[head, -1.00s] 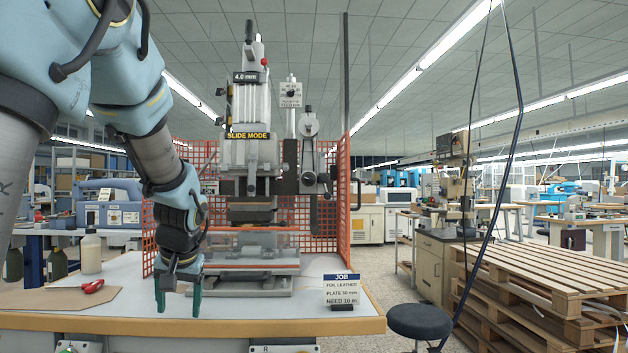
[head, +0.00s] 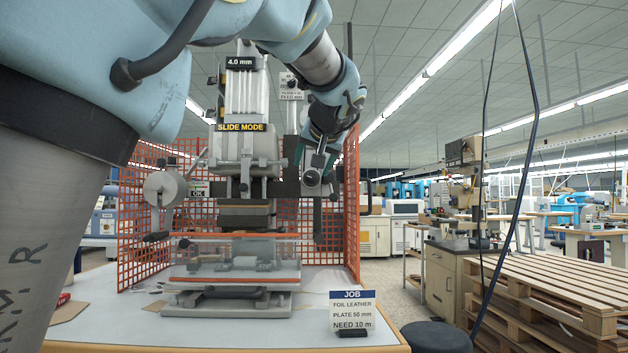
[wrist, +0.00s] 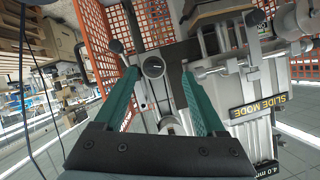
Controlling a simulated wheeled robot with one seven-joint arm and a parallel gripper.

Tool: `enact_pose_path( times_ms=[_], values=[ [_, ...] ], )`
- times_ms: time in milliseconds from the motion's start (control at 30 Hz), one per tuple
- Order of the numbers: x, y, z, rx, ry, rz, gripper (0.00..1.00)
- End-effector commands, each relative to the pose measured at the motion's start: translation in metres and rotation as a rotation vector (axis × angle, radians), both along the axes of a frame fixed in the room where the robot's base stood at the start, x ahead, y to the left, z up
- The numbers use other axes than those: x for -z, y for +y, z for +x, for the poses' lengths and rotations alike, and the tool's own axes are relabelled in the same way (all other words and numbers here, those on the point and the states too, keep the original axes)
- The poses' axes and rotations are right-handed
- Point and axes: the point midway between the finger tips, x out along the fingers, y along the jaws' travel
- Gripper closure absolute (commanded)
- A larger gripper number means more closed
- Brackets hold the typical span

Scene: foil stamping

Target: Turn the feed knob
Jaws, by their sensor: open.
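The stamping press (head: 240,150) stands on the bench, marked SLIDE MODE and 4.0 mm. A small box with a black knob (head: 292,84) and a label partly reading FEED is right of the press column. My gripper (head: 318,158) is at the press's right side, below that box, and partly covers the parts there. In the wrist view, the green fingers of my gripper (wrist: 160,76) are apart and empty. A round dark-faced part with a pale rim (wrist: 153,67) shows between their tips; I cannot tell whether it is touched.
An orange mesh guard (head: 350,210) surrounds the press at the back and sides. A JOB sign (head: 352,310) stands at the bench's front right. A stool (head: 436,338) and stacked pallets (head: 540,290) are to the right.

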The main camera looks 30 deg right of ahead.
Motion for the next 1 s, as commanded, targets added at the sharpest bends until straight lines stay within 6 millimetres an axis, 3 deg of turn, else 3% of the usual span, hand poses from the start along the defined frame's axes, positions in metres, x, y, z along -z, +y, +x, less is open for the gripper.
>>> enact_pose_path(
  times_ms=[100,267,1000],
  values=[
    [-0.018,-0.011,-0.014,0.018,-0.036,-0.018,0.28],
    [-0.024,-0.014,-0.014,0.021,-0.044,-0.021,0.28],
    [0.008,-0.036,0.066,0.017,-0.044,-0.020,0.28]
  ],
)
